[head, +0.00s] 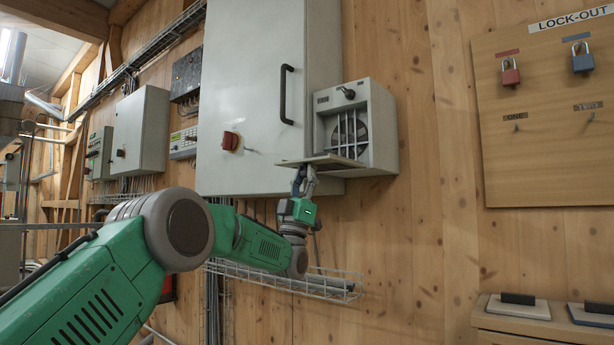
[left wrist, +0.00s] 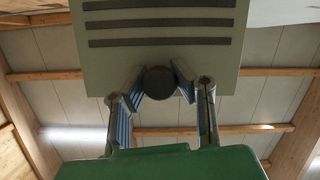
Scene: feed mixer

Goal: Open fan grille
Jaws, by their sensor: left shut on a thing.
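The fan grille (head: 325,161) is a pale panel. It is swung down and sticks out nearly level from the lower edge of the grey fan box (head: 382,130). The round fan behind its bars shows in the open front. My left gripper (head: 305,172) is under the grille near its left, outer part. In the left wrist view the grille (left wrist: 160,12) shows dark slots, and my fingers are closed on its round dark knob (left wrist: 159,82). In the head view the knob is hidden. My right gripper is not in view.
A large grey cabinet (head: 240,90) with a black handle and a red switch stands left of the fan box. A wire cable tray (head: 325,285) runs below. A lock-out board (head: 545,110) with padlocks is at right. Bare wood wall lies between.

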